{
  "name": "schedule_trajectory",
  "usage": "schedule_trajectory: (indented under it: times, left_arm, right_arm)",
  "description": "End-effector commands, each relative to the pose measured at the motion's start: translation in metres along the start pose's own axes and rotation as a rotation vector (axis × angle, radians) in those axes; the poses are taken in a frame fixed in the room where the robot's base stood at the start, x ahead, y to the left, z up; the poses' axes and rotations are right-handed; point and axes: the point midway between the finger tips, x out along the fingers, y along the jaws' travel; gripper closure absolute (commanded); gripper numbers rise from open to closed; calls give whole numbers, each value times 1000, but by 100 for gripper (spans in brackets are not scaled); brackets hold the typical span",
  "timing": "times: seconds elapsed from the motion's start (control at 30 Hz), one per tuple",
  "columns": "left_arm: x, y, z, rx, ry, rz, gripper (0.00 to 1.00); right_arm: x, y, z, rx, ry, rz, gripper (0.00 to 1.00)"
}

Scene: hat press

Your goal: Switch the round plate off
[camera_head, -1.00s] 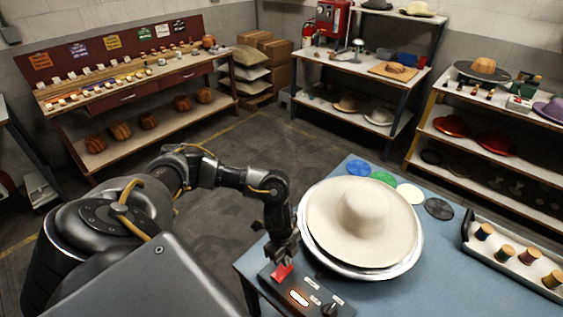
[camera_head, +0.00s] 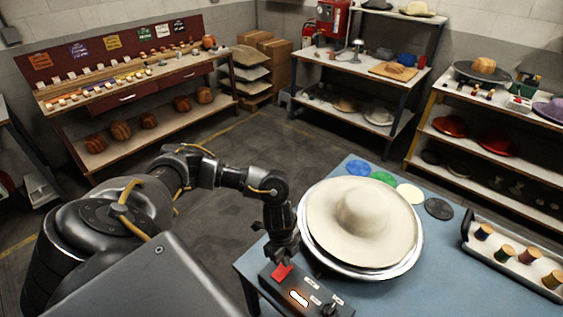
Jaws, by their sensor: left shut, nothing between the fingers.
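The round plate (camera_head: 411,262) is a shiny metal disc on the blue table, mostly hidden under a cream wide-brimmed hat (camera_head: 362,212). A dark control box (camera_head: 315,307) sits at the table's front left corner. It has a red rocker switch (camera_head: 282,272), a glowing orange-white light (camera_head: 298,298) and a black knob (camera_head: 329,309). My left gripper (camera_head: 283,262) is shut and empty, pointing down right at the red switch. I cannot tell whether its tips touch the switch. My right gripper is not in view.
Blue, green, cream and dark grey discs (camera_head: 439,208) lie behind the plate. A white tray (camera_head: 487,258) with several thread spools stands at the right of the table. Shelves with hats and a workbench (camera_head: 130,93) stand further back. The floor between is clear.

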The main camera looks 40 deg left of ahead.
Motion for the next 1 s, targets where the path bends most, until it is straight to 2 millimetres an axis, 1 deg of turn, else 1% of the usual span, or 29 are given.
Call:
schedule_trajectory:
  times: [0.43,1.0]
  left_arm:
    - [0,0,0,0,0,0,100]
    - [9,0,1,0,0,0,100]
  right_arm:
    - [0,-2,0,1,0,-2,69]
    - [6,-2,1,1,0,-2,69]
